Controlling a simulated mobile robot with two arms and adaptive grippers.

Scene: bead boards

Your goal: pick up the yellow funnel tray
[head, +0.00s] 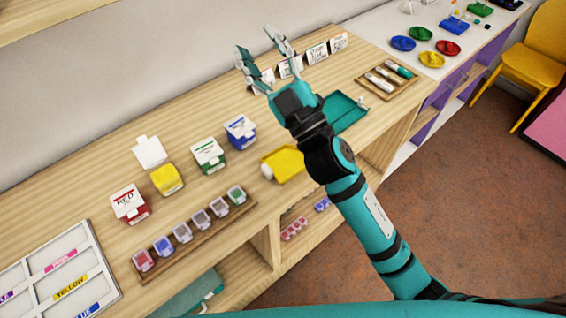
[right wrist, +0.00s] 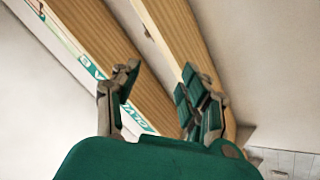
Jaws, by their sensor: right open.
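The yellow funnel tray (head: 285,164) lies on the wooden counter in the head view, left of my right forearm. A white rounded piece shows at its left end, and my arm is close to its right side in the picture. My right gripper (head: 256,43) is open and empty, well beyond the tray and over the back of the counter near the wall. In the right wrist view the open gripper (right wrist: 160,76) has nothing between its fingers, and the tray is not seen there. My left gripper is not in view.
A teal tray (head: 347,112) lies right of my wrist. Several boxes, including a green one (head: 208,154), and a wooden rack (head: 197,238) of small jars stand left of the yellow tray. Card signs (head: 317,53) stand behind. The reddish floor (head: 440,190) is clear.

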